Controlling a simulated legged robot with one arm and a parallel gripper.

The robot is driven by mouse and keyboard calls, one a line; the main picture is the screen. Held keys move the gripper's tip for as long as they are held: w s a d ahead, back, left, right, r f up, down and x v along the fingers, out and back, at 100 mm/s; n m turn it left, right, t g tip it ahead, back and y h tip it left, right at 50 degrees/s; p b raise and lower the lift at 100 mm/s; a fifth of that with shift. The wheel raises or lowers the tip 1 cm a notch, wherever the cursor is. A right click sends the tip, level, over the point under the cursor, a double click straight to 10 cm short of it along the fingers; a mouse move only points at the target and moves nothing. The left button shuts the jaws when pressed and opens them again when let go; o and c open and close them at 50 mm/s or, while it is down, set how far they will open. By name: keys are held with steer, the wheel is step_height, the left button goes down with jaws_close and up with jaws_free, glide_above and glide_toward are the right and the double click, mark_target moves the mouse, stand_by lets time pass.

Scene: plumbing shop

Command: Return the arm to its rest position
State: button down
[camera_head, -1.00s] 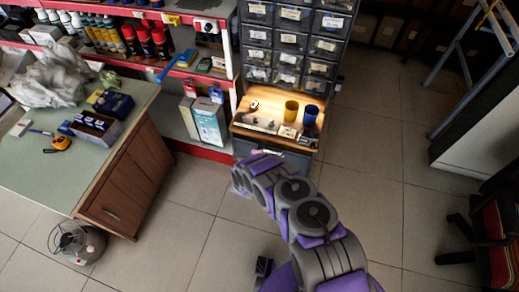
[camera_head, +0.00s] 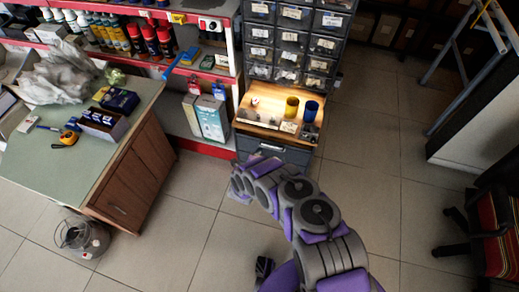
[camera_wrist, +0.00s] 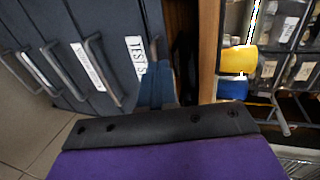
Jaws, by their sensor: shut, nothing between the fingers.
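My arm reaches up from the bottom of the head view, in purple and grey segments. Its far end, with my gripper (camera_head: 238,187), hangs in front of the grey drawer cabinet (camera_head: 272,151), below the lit wooden shelf. The fingers are hard to make out there. In the wrist view, my gripper (camera_wrist: 157,85) shows as narrow bluish fingers beyond a black plate and purple body. They are shut and empty, facing the dark drawers with bar handles (camera_wrist: 95,62). I cannot tell whether they touch the drawer fronts.
A yellow cup (camera_head: 292,106) and a blue cup (camera_head: 310,111) stand on the wooden shelf (camera_head: 262,98). A green-topped counter (camera_head: 70,165) is at left, with a fan (camera_head: 82,237) on the floor beside it. A chair (camera_head: 497,235) is at right. Tiled floor between is clear.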

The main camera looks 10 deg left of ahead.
steer(key=p+v, duration=0.2)
steer(key=v, duration=0.5)
steer(key=shift+s, duration=0.3)
steer(key=shift+w+r, duration=0.1)
steer(key=shift+r, duration=0.1)
steer(key=w+d+r+n+g+y, duration=0.1)
steer(key=w+d+r+n, duration=0.15)
steer(key=w+r, duration=0.5)
steer(key=w+d+r+n+g, duration=0.2)
steer(key=w+r+n, duration=0.1)
steer(key=w+r, duration=0.4)
steer(key=s+d+r+n+g, duration=0.2)
steer(key=s+d+r, duration=0.3)
steer(key=r, duration=0.5)
steer(key=s+d+r+n+g, duration=0.25)
steer(key=d+r, duration=0.35)
steer(key=r, duration=0.5)
steer(key=s+d+r+n+g, duration=0.3)
steer(key=s+d+r, duration=0.1)
steer(key=s, duration=1.1)
steer(key=s+d+r+n+g, duration=0.2)
steer(key=s+r, duration=0.5)
steer(key=s, duration=0.8)
steer(key=s+d+r+n+g, duration=0.3)
steer(key=s+d+r, duration=0.3)
steer(key=s, duration=1)
steer(key=shift+d+n+g, duration=0.35)
steer(key=shift+d+n, duration=0.15)
steer(key=shift+d, duration=0.15)
